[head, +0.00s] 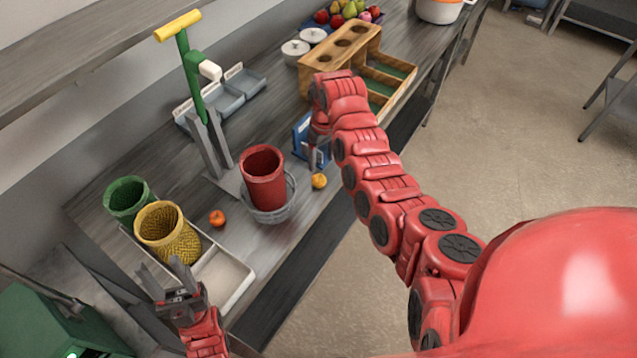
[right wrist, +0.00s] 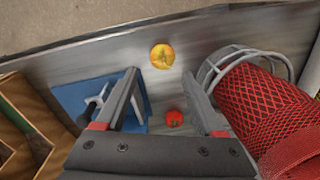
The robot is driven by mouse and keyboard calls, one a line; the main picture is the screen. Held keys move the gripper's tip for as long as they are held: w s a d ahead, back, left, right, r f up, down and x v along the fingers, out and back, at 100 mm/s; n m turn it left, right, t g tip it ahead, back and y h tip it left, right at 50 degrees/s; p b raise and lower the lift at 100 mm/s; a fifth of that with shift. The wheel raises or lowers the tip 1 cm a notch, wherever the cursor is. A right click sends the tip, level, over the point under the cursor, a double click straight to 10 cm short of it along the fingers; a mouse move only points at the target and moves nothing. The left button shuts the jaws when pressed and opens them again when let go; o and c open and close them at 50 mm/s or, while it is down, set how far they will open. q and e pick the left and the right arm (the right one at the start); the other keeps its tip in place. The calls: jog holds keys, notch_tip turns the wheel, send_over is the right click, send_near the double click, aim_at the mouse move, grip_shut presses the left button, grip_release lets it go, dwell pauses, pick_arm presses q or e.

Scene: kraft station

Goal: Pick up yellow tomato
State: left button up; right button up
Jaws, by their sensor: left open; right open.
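The yellow tomato (head: 319,181) sits on the grey table near its front edge, right of the wire basket. In the right wrist view the yellow tomato (right wrist: 162,56) lies beyond the fingertips, roughly between their lines. My left gripper (head: 172,282) is open and empty at the lower left.
A red mesh cup (head: 263,176) stands in a wire basket (head: 272,214) close to the yellow tomato. A wooden rack (head: 340,52) is behind. Yellow (head: 167,233) and green (head: 127,197) baskets stand left.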

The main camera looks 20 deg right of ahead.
aim_at(319, 177)
notch_tip(319, 177, down, 4)
jog(key=shift+s+a+r+b, duration=0.15)
jog(key=shift+r+b, duration=0.05)
jog(key=shift+b, duration=0.2)
jog(key=f+b, duration=0.1)
jog(key=f, duration=0.2)
jog(key=f+b, duration=0.1)
jog(key=f, duration=0.1)
jog(key=shift+a+f+b, duration=0.1)
jog(key=shift+a+b, duration=0.2)
jog(key=c, duration=1.1)
grip_shut()
jog(key=shift+r, duration=0.25)
